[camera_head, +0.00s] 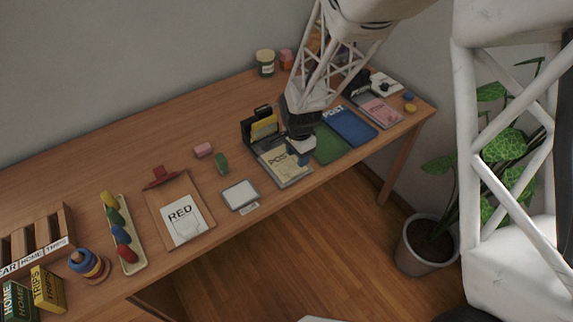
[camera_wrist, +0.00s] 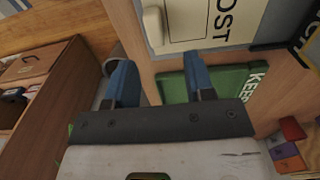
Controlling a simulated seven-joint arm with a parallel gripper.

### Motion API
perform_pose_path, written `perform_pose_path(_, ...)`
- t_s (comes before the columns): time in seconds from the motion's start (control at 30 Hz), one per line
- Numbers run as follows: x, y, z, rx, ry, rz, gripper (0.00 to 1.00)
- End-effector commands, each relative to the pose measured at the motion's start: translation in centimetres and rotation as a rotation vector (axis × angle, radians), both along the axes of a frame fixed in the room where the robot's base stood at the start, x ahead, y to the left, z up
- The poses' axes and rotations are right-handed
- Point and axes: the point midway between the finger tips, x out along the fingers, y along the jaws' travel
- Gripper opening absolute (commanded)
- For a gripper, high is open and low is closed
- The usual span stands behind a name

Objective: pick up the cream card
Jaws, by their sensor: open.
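The cream card (camera_head: 283,160) with dark lettering lies on a grey tray (camera_head: 292,183) near the table's front edge. In the wrist view the card (camera_wrist: 195,22) shows at the top, cut by the picture edge, with large black letters reading "OST". A small pale raised piece (camera_wrist: 153,26) shows at its left side. My gripper (camera_head: 302,157) is above the table at the card's right side in the head view. In the wrist view its two blue fingers (camera_wrist: 158,82) stand apart with nothing between them, and the card lies beyond their tips.
A green folder (camera_head: 328,145) and a blue folder (camera_head: 352,127) lie right of the card. A black holder (camera_head: 247,131) with a yellow item stands behind it. A small framed white pad (camera_head: 240,194) lies to the left. A potted plant (camera_head: 424,245) stands on the floor.

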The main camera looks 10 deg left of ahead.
Motion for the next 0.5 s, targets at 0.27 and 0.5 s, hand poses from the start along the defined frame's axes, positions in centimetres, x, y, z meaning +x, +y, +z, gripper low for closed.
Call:
perform_pose_path(0.27,0.02,0.01,-0.23,0.001,-0.001,0.0,0.49)
perform_pose_path(0.5,-0.08,-0.05,-0.88,0.0,0.0,0.0,0.49)
